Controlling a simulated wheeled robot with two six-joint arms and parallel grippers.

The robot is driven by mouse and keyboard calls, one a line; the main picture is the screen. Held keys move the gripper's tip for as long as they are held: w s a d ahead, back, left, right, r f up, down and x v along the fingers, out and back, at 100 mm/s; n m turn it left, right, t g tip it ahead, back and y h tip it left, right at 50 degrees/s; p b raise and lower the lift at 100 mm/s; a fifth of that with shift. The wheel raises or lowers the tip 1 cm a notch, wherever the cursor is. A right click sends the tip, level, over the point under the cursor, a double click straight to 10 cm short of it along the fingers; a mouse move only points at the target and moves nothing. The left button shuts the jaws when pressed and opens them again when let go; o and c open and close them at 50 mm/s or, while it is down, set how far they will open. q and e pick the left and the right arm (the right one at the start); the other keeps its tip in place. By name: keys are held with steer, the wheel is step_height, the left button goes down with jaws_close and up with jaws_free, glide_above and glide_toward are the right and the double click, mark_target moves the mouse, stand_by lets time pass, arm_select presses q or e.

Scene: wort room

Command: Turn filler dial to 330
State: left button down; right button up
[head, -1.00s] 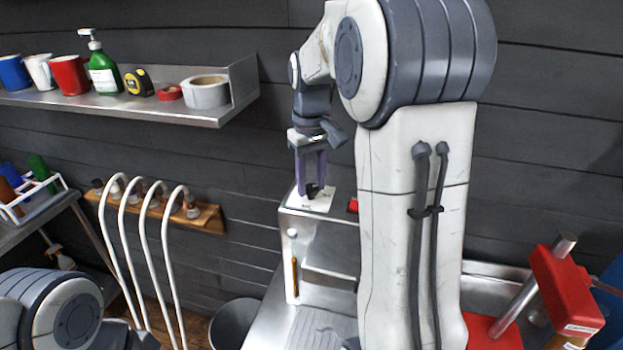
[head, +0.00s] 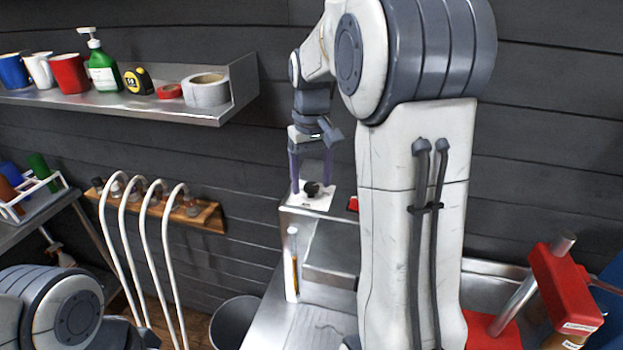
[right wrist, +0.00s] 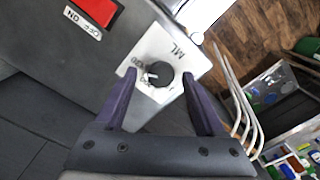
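The filler dial is a dark round knob (head: 312,188) on a white plate on top of the metal filler box. In the right wrist view the dial (right wrist: 158,73) shows a pale pointer mark on the side facing the gripper, among small printed numbers; "ML" is printed beyond it. The numbers are too small to read surely. My right gripper (head: 311,180) is open, pointing down, one finger on each side of the dial. In the right wrist view the fingers (right wrist: 160,77) show gaps to the knob. My left gripper is out of view.
A red switch (right wrist: 97,10) marked ON and OFF is on the same box. A glass tube with amber liquid (head: 293,265) stands in front of the box. White curved hoses (head: 123,235) and a grey bin (head: 236,322) are at left. A shelf (head: 150,108) hangs above.

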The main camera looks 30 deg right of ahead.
mark_target(312, 185)
step_height(312, 185, up, 10)
steer(key=b, duration=0.1)
steer(key=shift+r+b, duration=0.25)
steer(key=shift+b, duration=0.05)
stand_by(0.3)
stand_by(0.3)
steer(key=s+a+f+n+b, duration=0.2)
steer(key=a+f, duration=0.4)
steer(key=a, duration=0.2)
steer(key=s+a+f+n+b, duration=0.25)
steer(key=a+f, duration=0.25)
steer(key=a, duration=0.4)
steer(key=s+a+f+n+b, duration=0.2)
steer(key=s+a+f, duration=0.2)
steer(key=s+f, duration=0.4)
steer(key=s+a+f+n+y+b, duration=0.1)
steer(key=s+a+f+n, duration=0.2)
steer(key=s+a+f, duration=0.2)
steer(key=s+f, duration=0.2)
steer(key=s, duration=0.2)
steer(key=shift+s+a+f+b, duration=0.15)
steer(key=shift+s+f+b, duration=0.05)
steer(key=shift+f+b, duration=0.2)
